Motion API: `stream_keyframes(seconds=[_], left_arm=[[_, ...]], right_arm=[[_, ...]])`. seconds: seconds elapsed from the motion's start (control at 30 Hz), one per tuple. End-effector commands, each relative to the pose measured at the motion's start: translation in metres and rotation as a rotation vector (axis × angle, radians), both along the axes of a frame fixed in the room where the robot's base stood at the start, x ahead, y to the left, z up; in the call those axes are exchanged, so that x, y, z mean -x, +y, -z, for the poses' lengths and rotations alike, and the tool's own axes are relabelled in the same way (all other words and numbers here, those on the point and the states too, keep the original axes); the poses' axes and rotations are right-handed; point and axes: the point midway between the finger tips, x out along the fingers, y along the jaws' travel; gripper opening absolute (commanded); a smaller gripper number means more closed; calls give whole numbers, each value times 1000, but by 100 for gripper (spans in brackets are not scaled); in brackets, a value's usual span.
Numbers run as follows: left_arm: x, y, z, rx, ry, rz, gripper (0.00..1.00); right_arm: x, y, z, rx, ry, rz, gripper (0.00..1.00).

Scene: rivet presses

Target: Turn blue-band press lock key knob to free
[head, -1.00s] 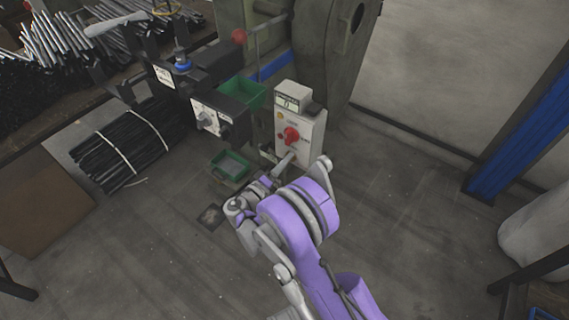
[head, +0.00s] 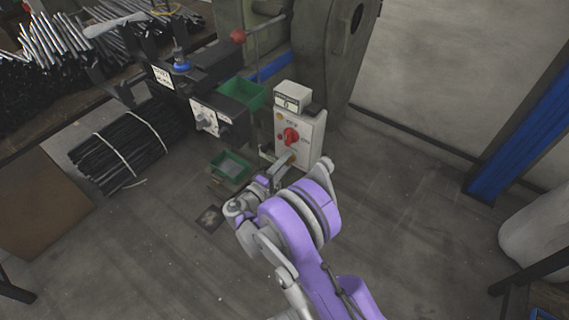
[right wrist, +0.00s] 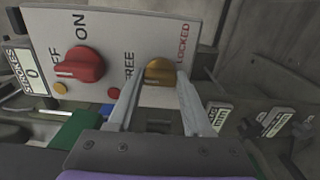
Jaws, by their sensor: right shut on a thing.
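The lock key knob (right wrist: 160,71) is a round brass knob on a pale control panel (head: 307,150). In the right wrist view it sits between the words FREE on its left and LOCKED on its right. My right gripper (right wrist: 158,88) has one finger on each side of the knob and is shut on it. In the head view the right gripper (head: 285,170) reaches the panel's lower part. The knob's exact pointing direction is hard to tell. My left gripper is not in view.
A red rotary switch (right wrist: 79,66) marked ON and OFF is beside the knob, with a counter (right wrist: 29,71) further left. A second control box (head: 212,121) and green bins (head: 243,93) stand to the left. Open floor lies right of the press.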

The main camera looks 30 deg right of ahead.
Motion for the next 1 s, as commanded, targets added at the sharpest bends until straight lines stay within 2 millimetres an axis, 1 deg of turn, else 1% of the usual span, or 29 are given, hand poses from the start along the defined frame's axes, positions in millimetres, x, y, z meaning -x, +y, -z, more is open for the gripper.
stream_keyframes(seconds=[0.13, 0.17, 0.3, 0.33, 0.57, 0.67, 0.77, 1.0], left_arm=[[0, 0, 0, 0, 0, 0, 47], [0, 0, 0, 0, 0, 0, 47], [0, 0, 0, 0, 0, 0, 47], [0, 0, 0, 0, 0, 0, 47], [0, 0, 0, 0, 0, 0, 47], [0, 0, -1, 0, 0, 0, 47], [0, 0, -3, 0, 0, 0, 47], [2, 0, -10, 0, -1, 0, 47]], right_arm=[[0, 0, 0, -1, 1, 0, 0], [0, 0, 0, -1, 1, 0, 53], [0, 0, 0, -1, 0, 0, 79], [0, 0, 0, -1, 0, 0, 80], [0, 0, 0, 0, 0, 0, 80], [1, 4, 0, 0, -1, -1, 80], [5, 15, 0, -1, -1, -3, 80], [24, 60, -1, -2, -1, -5, 80]])
